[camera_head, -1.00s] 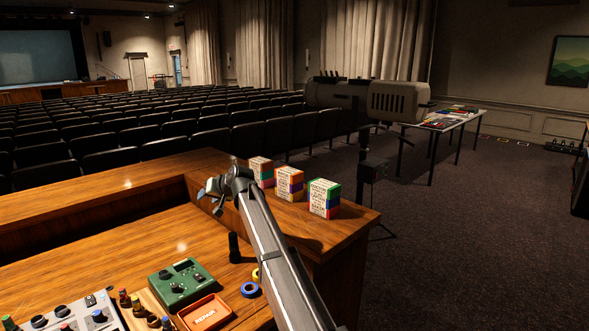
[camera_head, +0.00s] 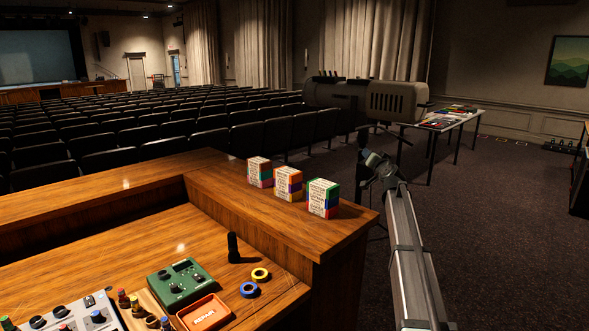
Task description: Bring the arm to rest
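My arm (camera_head: 408,245) reaches up from the lower right, to the right of the wooden desk and over the dark carpet. My gripper (camera_head: 364,156) is at its far end, in front of the dark stand of a spotlight-like device. It is small and dark against that background, so I cannot tell whether its fingers are open or shut. I see no object held in it.
Three coloured boxes (camera_head: 289,184) stand on the desk's raised ledge (camera_head: 225,185), left of my arm. Below are a green device (camera_head: 180,283), an orange tray (camera_head: 204,314), tape rolls (camera_head: 250,289) and a black cylinder (camera_head: 233,247). The large projector-like device (camera_head: 397,101) stands behind my gripper.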

